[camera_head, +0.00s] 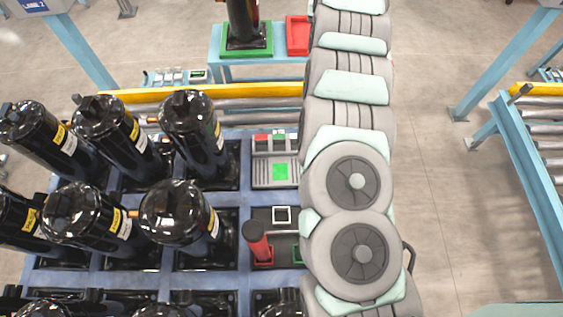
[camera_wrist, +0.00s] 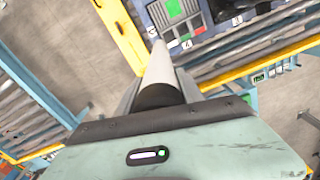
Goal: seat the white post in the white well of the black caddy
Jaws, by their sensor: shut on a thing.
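The white post (camera_wrist: 160,65) is in my gripper (camera_wrist: 160,88) in the wrist view, with a grey finger on each side and a dark base or collar near the palm. The post points away from the palm. In the head view the black caddy (camera_head: 285,247) lies on the pallet, its right part hidden behind my arm. Its white well (camera_head: 282,215) is a white square outline and looks empty. A red post (camera_head: 256,240) stands in the caddy's red well, and a green well (camera_head: 298,254) is partly covered. My gripper and the white post do not show in the head view.
Black compressors (camera_head: 180,212) stand in rows on the blue pallet (camera_head: 140,280) left of the caddy. A grey fixture (camera_head: 262,178) with a green square lies behind it. Yellow-railed roller conveyors (camera_head: 230,92) cross behind. A red tray (camera_head: 298,35) sits on the back table.

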